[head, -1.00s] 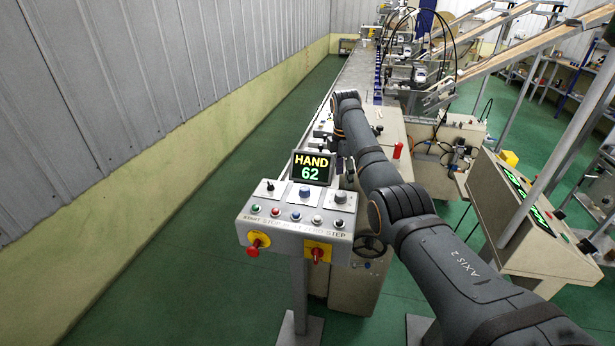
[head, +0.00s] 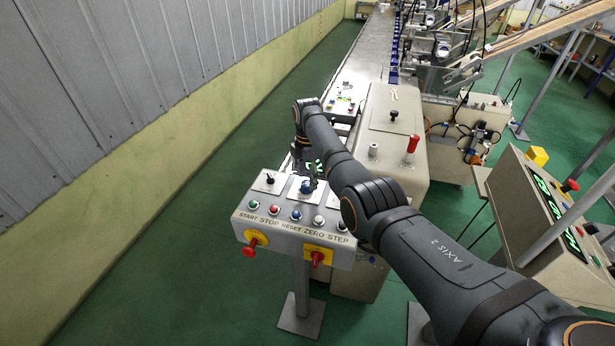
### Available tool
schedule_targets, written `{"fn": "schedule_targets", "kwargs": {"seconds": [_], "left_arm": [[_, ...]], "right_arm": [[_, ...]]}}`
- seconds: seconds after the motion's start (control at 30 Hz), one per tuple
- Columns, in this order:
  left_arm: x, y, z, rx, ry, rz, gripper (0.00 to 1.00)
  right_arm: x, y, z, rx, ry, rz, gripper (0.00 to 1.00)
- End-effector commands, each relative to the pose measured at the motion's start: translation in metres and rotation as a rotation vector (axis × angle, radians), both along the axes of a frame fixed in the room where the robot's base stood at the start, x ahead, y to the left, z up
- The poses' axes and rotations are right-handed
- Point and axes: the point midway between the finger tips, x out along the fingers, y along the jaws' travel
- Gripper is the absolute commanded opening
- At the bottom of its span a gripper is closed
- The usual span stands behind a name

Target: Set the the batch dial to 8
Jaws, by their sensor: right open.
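No label for the batch dial is readable. My right gripper (head: 311,177) points down, close above or beside the blue knob. Its fingers look apart, and I cannot tell whether they touch the knob. The display behind is mostly covered by my right arm; only green bits show. My left gripper is not in view.
Below the knobs are several push buttons (head: 274,209) labelled START, STOP, RESET, ZERO, STEP, and two red knobs (head: 250,250) on yellow plates at the front. A beige cabinet with a red handle (head: 411,148) stands behind right. Green floor at left is clear.

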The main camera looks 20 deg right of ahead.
Motion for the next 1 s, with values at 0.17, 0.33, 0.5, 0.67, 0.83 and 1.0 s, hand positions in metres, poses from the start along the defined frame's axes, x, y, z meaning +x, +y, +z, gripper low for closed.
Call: {"fn": "schedule_targets", "kwargs": {"seconds": [0.17,0.33,0.5,0.67,0.83,1.0], "left_arm": [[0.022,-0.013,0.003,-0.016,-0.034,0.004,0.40],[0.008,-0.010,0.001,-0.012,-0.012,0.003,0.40],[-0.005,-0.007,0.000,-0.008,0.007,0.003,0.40],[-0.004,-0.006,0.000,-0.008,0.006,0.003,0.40],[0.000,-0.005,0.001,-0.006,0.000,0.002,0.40],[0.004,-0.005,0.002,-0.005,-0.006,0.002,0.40]], "right_arm": [[0.000,0.000,-0.015,0.000,-0.001,0.000,0.57],[0.000,0.000,-0.018,0.000,-0.002,0.000,0.57],[0.000,0.000,-0.017,0.000,-0.002,0.000,0.48],[0.000,0.000,-0.017,0.000,-0.002,0.000,0.26],[0.000,0.000,-0.017,0.000,-0.002,0.000,0.03],[0.000,0.000,-0.017,0.000,-0.002,-0.008,0.03]]}}
